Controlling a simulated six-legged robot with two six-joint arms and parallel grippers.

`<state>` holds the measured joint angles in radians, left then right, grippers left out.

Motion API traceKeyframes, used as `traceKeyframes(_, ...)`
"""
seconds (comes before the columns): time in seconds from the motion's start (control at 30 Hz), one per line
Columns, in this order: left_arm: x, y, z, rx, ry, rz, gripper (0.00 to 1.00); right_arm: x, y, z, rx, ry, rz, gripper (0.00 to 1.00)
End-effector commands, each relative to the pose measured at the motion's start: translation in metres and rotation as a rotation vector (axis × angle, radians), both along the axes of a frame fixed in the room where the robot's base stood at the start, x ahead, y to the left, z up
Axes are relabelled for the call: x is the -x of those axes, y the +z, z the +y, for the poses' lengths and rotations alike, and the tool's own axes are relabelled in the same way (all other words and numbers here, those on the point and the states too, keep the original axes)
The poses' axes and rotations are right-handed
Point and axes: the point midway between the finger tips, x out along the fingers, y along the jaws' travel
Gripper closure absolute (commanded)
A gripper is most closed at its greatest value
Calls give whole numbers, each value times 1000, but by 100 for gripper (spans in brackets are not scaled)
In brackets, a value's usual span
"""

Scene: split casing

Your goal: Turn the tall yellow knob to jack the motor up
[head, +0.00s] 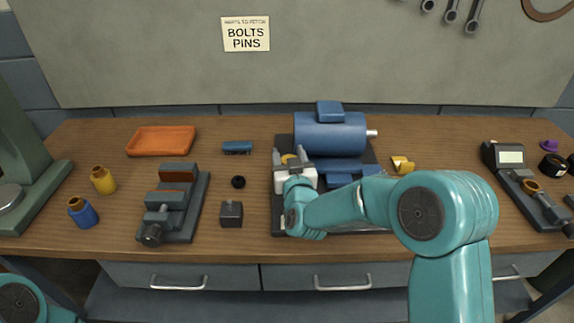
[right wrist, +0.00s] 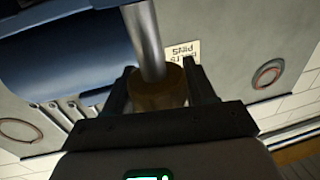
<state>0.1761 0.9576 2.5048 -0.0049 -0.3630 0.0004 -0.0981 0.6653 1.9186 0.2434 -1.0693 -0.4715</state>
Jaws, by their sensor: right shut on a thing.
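The blue motor (head: 335,137) sits on a dark base plate (head: 279,222) in the middle of the bench, its short silver shaft pointing right. The yellow knob (head: 287,158) is at the motor's left side, mostly hidden by my right gripper (head: 289,155). In the right wrist view the knob (right wrist: 157,92) is a dark yellow cylinder between the two fingers, with a silver rod (right wrist: 145,40) rising from it. My right gripper is shut on the knob. The blue motor body (right wrist: 60,60) fills the left of that view. My left gripper is out of view.
Left of the motor are a grey vise (head: 173,205), a small dark block (head: 231,213), a black ring (head: 238,182), a blue part (head: 237,147), an orange tray (head: 160,140) and two small bottles (head: 103,180). A yellow piece (head: 402,165) lies right of the motor. A gauge (head: 510,157) stands far right.

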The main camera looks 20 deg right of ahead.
Motion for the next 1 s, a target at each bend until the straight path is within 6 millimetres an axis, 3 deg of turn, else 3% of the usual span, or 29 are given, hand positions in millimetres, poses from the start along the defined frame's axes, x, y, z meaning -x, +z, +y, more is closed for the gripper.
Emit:
traceKeyframes(0.03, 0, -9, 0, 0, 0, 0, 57, 0, -5, 3, 0, -37, 1, 75)
traceKeyframes(0.27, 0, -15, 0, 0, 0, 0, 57, 1, -3, -1, 7, -256, 6, 75)
traceKeyframes(0.8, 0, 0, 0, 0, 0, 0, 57, 6, -3, -9, 22, -766, 16, 75)
traceKeyframes(1.0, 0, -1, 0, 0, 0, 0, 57, 8, -5, -12, 23, -802, 17, 75)
